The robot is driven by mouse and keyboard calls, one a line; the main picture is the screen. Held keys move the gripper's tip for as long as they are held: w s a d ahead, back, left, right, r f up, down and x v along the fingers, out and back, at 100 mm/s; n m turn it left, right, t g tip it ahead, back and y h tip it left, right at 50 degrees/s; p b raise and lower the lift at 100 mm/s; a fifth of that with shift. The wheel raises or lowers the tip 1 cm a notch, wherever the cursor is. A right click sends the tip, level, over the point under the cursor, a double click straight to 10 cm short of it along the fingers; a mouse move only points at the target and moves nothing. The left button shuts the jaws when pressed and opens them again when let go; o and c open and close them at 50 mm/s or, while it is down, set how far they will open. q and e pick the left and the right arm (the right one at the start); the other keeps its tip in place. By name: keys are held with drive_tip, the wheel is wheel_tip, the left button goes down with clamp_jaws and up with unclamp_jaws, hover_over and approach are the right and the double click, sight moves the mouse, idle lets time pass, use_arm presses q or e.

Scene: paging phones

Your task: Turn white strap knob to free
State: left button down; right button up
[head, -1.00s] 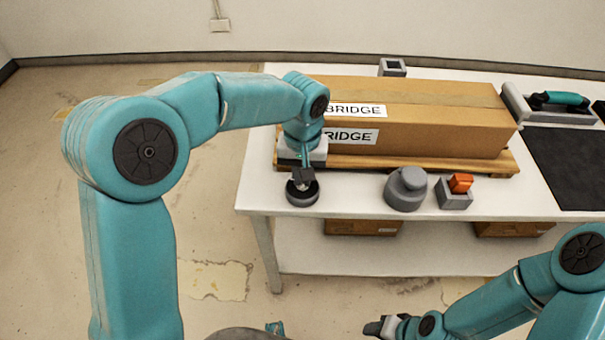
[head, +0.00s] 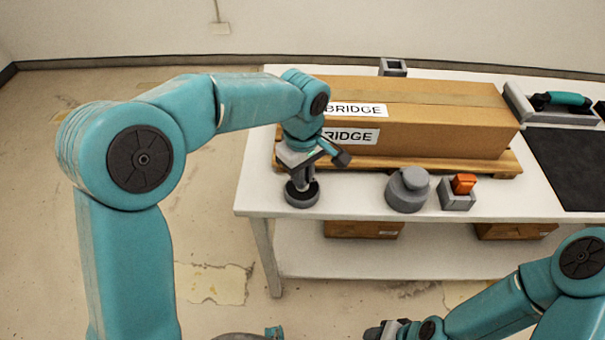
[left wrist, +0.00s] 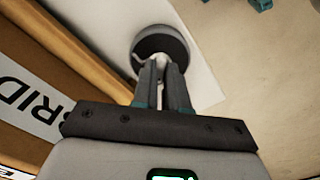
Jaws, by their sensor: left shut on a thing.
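The strap knob is a small whitish piece (left wrist: 161,60) on a round dark grey base (head: 302,197) at the table's front left corner. In the left wrist view the base (left wrist: 160,40) lies just beyond my fingertips. My left gripper (head: 301,182) points down onto the knob from above and is shut on it. In the left wrist view its two fingers (left wrist: 162,72) close around the whitish piece and hide most of it. My right gripper (head: 378,332) is at the bottom edge, low in front of the table and away from the knob; its jaws are unclear.
A cardboard box (head: 440,125) labelled BRIDGE sits on a wooden pallet (head: 470,165) behind the knob. To the right stand a grey cylinder (head: 407,190) and a grey block with an orange switch (head: 463,184). White table top (head: 345,205) is clear between knob and cylinder.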

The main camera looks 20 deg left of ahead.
use_arm(q)
drive_tip(key=shift+n, duration=0.4)
drive_tip(key=c, duration=1.2)
unclamp_jaws()
drive_tip(key=shift+o, duration=0.2)
wheel_tip(320, 180, up, 16)
drive_tip(key=p, duration=0.2)
drive_tip(key=shift+r+p, duration=0.2)
drive_tip(key=shift+p, duration=0.2)
